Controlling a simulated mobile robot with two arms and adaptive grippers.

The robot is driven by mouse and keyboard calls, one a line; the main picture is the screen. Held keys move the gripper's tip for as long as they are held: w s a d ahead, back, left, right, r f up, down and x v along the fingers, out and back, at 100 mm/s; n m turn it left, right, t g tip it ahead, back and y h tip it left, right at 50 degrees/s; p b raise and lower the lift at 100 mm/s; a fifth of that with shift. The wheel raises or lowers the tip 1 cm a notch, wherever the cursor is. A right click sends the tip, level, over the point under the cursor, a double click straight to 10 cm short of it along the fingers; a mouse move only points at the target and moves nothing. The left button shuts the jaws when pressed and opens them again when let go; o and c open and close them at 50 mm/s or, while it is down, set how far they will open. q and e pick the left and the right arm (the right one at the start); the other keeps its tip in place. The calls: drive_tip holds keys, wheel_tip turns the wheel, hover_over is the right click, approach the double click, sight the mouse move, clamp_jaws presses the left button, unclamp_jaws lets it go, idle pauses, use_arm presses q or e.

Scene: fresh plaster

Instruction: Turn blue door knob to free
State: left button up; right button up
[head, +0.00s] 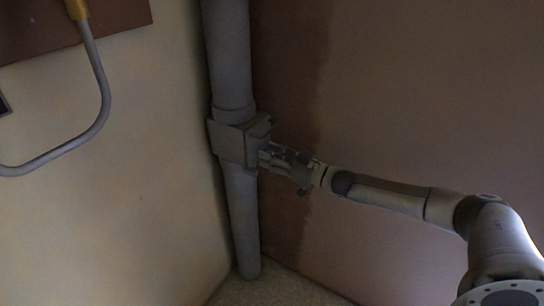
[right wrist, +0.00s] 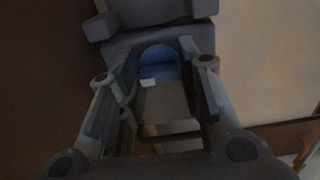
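The blue door knob (right wrist: 158,62) shows in the right wrist view as a rounded blue piece with a small pale mark, on a grey housing. In the head view a grey box (head: 232,141) sits on a vertical pipe, and the knob itself cannot be made out. My right gripper (head: 266,154) reaches the box's right side from the right. In the right wrist view my right gripper (right wrist: 158,70) has its two fingers apart, one on each side of the knob. I see no clear grip on it. My left gripper is not in view.
The grey pipe (head: 228,60) runs down the corner between a pale wall (head: 110,200) and a brown wall (head: 420,90). A bent grey tube (head: 104,95) with a yellow end stands out at the upper left. The pale floor shows at the bottom.

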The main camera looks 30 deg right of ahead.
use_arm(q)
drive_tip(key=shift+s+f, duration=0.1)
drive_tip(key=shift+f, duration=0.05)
use_arm(e)
drive_tip(key=shift+c, duration=0.8)
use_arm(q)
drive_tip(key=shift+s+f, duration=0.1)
use_arm(e)
drive_tip(key=shift+n, duration=0.4)
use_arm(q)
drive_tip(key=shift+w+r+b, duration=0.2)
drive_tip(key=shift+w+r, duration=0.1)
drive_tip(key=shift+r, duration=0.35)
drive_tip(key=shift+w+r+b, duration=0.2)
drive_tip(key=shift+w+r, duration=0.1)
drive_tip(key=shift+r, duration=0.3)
use_arm(e)
drive_tip(key=shift+n, duration=8.7)
